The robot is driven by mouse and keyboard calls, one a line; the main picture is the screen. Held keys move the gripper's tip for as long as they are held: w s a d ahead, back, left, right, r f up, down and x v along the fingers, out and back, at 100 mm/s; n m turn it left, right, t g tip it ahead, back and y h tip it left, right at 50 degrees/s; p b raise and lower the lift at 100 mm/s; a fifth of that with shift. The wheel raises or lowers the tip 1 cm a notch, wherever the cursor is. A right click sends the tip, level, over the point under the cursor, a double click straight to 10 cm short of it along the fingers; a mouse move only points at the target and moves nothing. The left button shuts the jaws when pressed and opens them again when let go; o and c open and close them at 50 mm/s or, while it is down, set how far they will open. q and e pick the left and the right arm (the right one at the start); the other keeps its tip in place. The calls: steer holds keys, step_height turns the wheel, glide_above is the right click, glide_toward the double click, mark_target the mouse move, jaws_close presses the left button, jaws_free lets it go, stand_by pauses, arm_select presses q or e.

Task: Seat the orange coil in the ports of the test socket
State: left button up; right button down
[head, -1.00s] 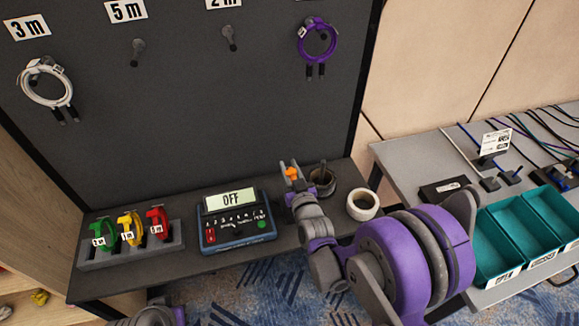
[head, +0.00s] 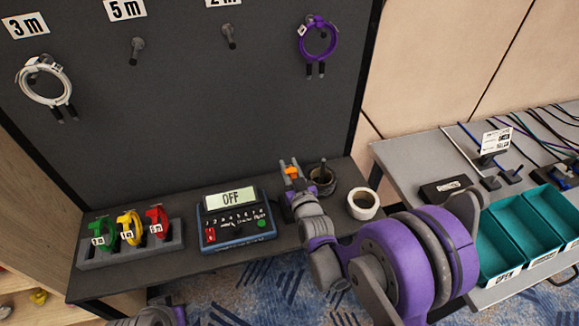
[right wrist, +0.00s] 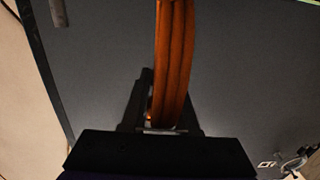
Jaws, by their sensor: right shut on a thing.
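The orange coil (head: 291,172) is between the fingers of my right gripper (head: 290,166), which is shut on it. In the head view only a small bit of the coil shows. In the right wrist view the orange coil (right wrist: 174,65) runs as an upright bundle of strands from the fingers out of the top of the picture. The test socket (head: 233,220) is a blue-black box with a lit display reading OFF, left of my right gripper. Its ports cannot be made out. The coil is apart from it.
A grey holder (head: 100,258) with green, yellow and red coils stands left of the socket. White (head: 45,88) and purple (head: 317,40) coils hang on the dark board. Teal bins (head: 503,250) sit on the right table.

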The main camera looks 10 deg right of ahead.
steer(key=shift+f+b, duration=0.35)
steer(key=shift+b, duration=0.1)
stand_by(0.6)
steer(key=shift+f+b, duration=0.45)
stand_by(0.4)
steer(key=shift+f+b, duration=0.5)
steer(key=shift+f, duration=0.2)
stand_by(0.3)
steer(key=shift+f+b, duration=0.35)
steer(key=shift+b, duration=0.2)
steer(key=shift+f+b, duration=0.25)
steer(key=shift+b, duration=0.05)
steer(key=shift+f, duration=0.25)
stand_by(0.4)
